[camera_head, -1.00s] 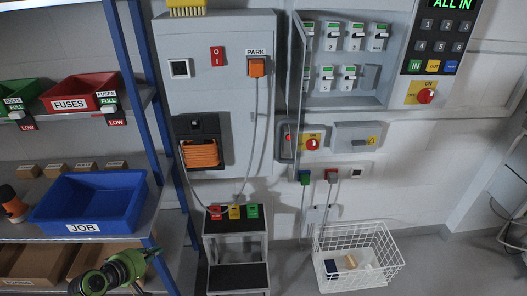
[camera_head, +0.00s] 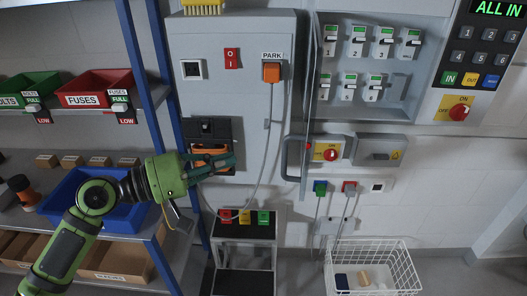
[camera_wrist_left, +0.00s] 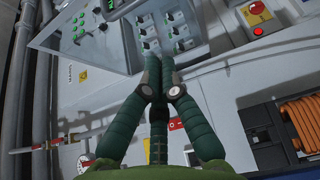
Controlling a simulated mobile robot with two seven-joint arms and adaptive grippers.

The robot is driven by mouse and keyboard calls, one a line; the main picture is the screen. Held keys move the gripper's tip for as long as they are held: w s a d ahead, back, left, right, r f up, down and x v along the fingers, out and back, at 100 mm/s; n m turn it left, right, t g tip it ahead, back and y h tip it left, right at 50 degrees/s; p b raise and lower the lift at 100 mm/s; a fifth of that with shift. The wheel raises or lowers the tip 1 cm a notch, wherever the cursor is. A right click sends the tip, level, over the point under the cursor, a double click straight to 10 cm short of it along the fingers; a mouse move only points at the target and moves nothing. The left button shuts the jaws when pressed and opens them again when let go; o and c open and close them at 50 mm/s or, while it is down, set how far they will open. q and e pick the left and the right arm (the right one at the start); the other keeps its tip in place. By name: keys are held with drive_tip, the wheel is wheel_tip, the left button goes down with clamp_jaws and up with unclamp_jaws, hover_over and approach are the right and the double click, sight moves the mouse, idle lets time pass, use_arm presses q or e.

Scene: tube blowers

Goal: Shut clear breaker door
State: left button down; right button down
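The breaker box (camera_head: 394,114) hangs open on the wall at upper right, with two rows of white breakers inside. The clear door (camera_head: 311,75) seems to stand open at the box's left side, seen nearly edge-on as a thin outline; its pane is hard to make out. My left gripper (camera_head: 234,166) is left of and below the door, in front of the orange cable coil, apart from the door. In the left wrist view its fingertips (camera_wrist_left: 159,62) are together with nothing visible between them, and breakers (camera_wrist_left: 146,32) show beyond. My right gripper is out of view.
A grey cabinet with an orange PARK plug (camera_head: 271,73) and hanging cable is left of the box. A red rotary switch (camera_head: 330,155) and a grey lidded box (camera_head: 380,149) sit below it. A step stool (camera_head: 246,254) and white wire basket (camera_head: 370,285) stand below.

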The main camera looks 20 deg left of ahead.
use_arm(q)
drive_tip(key=w+d+p, duration=0.3)
drive_tip(key=d+p, duration=0.1)
drive_tip(key=d, duration=0.3)
idle(0.4)
